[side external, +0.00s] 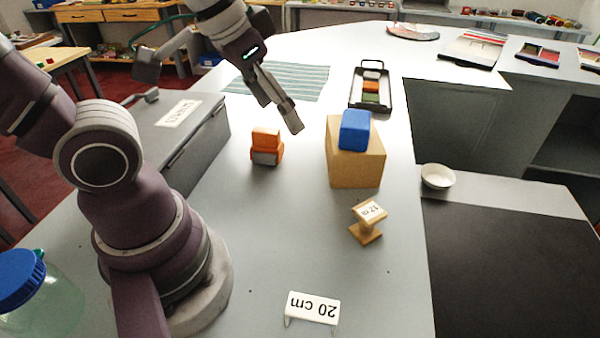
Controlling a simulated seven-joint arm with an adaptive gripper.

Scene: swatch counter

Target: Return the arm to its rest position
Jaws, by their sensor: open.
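My gripper (287,113) hangs at the end of my arm above the grey counter (275,222), seen from the side in the side external view. Its fingers point down and to the right, and they hold nothing that I can see. It is above and right of a small stack with an orange block (266,138) on a grey and orange one (266,156). It is left of a cardboard-brown box (356,166) that has a blue block (355,130) on top. My gripper appears apart from all of these.
A dark tray (389,104) with coloured blocks stands behind the box. A striped cloth (277,80) lies at the back. A grey case (186,143) is at the left. A small wooden stand (366,222), a "20 cm" sign (312,308) and a white bowl (438,176) are nearer. The front middle is mostly clear.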

